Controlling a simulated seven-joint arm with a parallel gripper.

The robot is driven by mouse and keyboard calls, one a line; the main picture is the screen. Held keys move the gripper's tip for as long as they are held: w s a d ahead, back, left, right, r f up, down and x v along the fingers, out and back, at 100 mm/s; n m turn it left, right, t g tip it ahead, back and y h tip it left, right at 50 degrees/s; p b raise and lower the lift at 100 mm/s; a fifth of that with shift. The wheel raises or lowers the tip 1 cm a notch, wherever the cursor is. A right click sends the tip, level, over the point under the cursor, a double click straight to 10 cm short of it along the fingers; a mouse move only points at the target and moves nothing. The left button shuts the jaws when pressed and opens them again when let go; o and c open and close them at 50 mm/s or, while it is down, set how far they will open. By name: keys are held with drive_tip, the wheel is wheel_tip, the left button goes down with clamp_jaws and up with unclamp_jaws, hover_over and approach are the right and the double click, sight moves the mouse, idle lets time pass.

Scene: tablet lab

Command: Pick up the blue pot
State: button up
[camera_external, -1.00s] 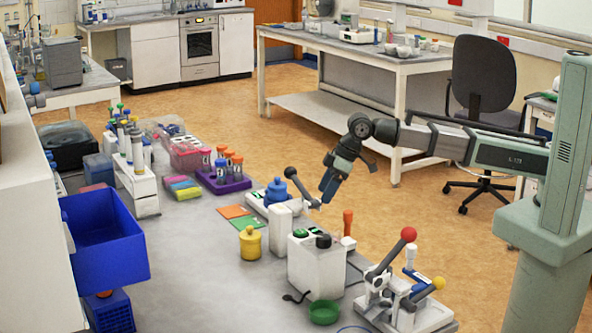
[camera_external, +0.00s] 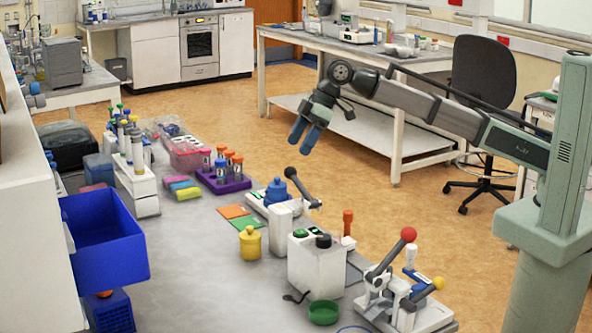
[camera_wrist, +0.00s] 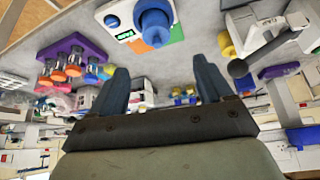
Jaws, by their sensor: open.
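The blue pot (camera_external: 276,190) is a small lidded pot with a knob. It stands on a white device with a green display on the bench, and it shows at the top of the wrist view (camera_wrist: 154,22). My gripper (camera_external: 305,137) is above and to the right of the pot in the external view, apart from it, with its blue-grey fingers pointing down. In the wrist view the two fingers (camera_wrist: 161,85) are spread apart with nothing between them.
A black-knobbed lever (camera_external: 304,186) rises just right of the pot. A purple rack (camera_external: 222,181) of orange-capped and blue-capped tubes stands behind it. A yellow pot (camera_external: 250,243), orange and green cards (camera_external: 247,222) and a white box (camera_external: 316,266) are nearby.

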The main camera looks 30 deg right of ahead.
sight(277, 179)
drive_tip(key=x, duration=0.7)
drive_tip(key=shift+w+a+x, duration=0.1)
drive_tip(key=shift+w+x, duration=0.05)
drive_tip(key=shift+x, duration=1.2)
drive_tip(key=shift+w+a+x, duration=0.1)
drive_tip(key=shift+w+x, duration=0.1)
drive_tip(key=shift+x, duration=1.1)
drive_tip(key=shift+r, duration=0.15)
drive_tip(key=shift+c, duration=0.4)
